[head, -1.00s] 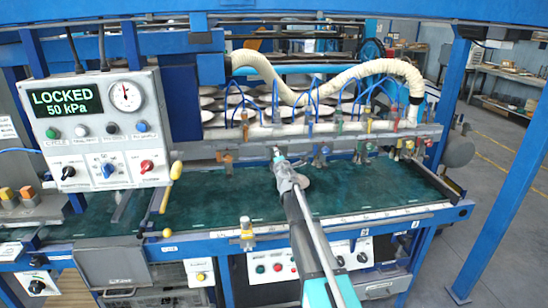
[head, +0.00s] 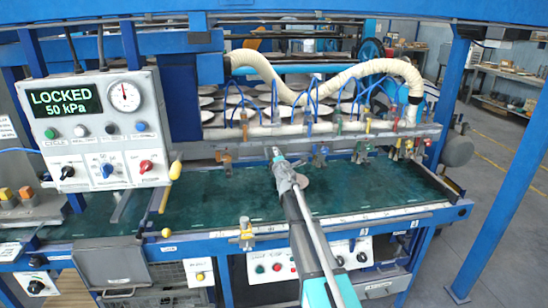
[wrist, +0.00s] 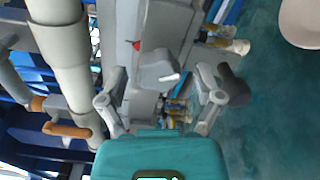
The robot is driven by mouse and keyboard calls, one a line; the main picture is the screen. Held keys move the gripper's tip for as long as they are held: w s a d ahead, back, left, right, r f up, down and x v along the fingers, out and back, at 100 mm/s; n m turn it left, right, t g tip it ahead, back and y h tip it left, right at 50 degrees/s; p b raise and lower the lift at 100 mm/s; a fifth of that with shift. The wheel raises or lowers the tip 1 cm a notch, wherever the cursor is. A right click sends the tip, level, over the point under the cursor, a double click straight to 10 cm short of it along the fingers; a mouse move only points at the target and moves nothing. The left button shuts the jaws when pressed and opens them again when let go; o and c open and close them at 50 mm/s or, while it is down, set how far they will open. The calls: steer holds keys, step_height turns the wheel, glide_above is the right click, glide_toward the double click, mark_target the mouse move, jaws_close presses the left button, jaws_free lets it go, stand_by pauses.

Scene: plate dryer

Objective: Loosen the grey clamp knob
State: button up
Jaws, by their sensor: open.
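My gripper (head: 282,165) reaches over the green bed to the front of the long grey bar, with its fingers pointing away from the head camera. In the wrist view my gripper (wrist: 165,82) is open, with one finger on each side of a grey block-like part, which looks like the grey clamp knob (wrist: 157,70). Gaps show beside it, and I cannot tell whether either finger touches it. In the head view my gripper largely hides that spot.
A cream hose (head: 340,76) runs above. The control panel (head: 97,130) reads LOCKED, 50 kPa. The green bed (head: 210,200) is mostly clear.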

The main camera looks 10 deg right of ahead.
steer(key=s, duration=1.2)
stand_by(0.3)
steer(key=s+d+f+m+g+h+p, duration=0.1)
steer(key=s+d+f+m+g+h, duration=0.3)
steer(key=s+m, duration=0.35)
steer(key=s+d+f+m+g+h+p, duration=0.2)
steer(key=s+d+f+m+g+h, duration=0.25)
steer(key=m, duration=0.45)
steer(key=s+a+f+m+g+y, duration=0.1)
steer(key=s+a+f+g+y, duration=0.1)
steer(key=s, duration=0.5)
steer(key=s+a+f+m+g+y+p, duration=0.1)
steer(key=s+a+m+g+y, duration=0.1)
steer(key=s, duration=0.4)
steer(key=s+a+f+m+g+y, duration=0.1)
steer(key=s+a+f+g+y, duration=0.1)
steer(key=s+a+g+y, duration=0.2)
steer(key=s+a+g, duration=0.1)
steer(key=s, duration=0.2)
steer(key=shift+s+a+f+m, duration=0.3)
steer(key=shift+s+f+m, duration=0.05)
